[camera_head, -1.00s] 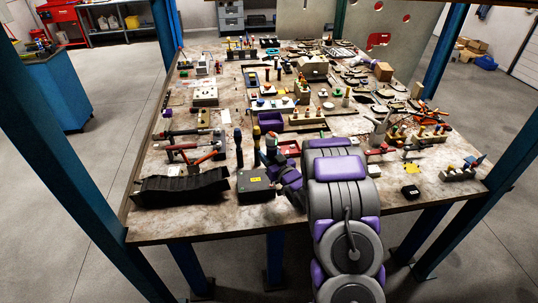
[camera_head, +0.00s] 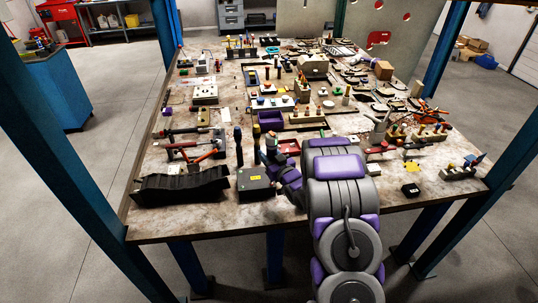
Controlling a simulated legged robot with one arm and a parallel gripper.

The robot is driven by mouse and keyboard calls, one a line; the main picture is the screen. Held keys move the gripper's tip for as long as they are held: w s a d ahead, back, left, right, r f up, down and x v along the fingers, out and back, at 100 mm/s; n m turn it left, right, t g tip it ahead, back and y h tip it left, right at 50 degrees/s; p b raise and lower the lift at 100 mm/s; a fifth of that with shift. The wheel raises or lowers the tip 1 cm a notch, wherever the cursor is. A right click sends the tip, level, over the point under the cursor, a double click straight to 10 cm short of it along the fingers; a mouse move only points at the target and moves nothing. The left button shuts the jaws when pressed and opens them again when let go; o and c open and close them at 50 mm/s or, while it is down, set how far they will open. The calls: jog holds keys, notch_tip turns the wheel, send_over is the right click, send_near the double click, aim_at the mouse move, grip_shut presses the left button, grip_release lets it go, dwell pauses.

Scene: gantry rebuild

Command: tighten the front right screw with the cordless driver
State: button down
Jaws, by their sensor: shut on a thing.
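A dark grey box (camera_head: 252,186) with a small yellow label sits near the front edge of the workbench, left of my arm. My gripper (camera_head: 271,160) is just above its right back side, small and partly hidden by my purple and grey wrist. It is shut on a dark tool with a red-orange part, seemingly the cordless driver (camera_head: 271,144). The screws are too small to make out, and I cannot tell whether the tool's tip touches the box.
A black ridged tray-like piece (camera_head: 180,188) lies left of the box. A red tray (camera_head: 289,146) is behind my wrist. Many tools and blocks crowd the workbench (camera_head: 165,228); its front strip is bare.

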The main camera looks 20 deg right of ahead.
jog(key=shift+f, duration=0.3)
jog(key=shift+r, duration=0.1)
dwell(1.2)
jog(key=shift+r+p, duration=0.7)
jog(key=shift+r, duration=1.05)
jog(key=shift+r+p, duration=0.8)
jog(key=shift+r, duration=1.2)
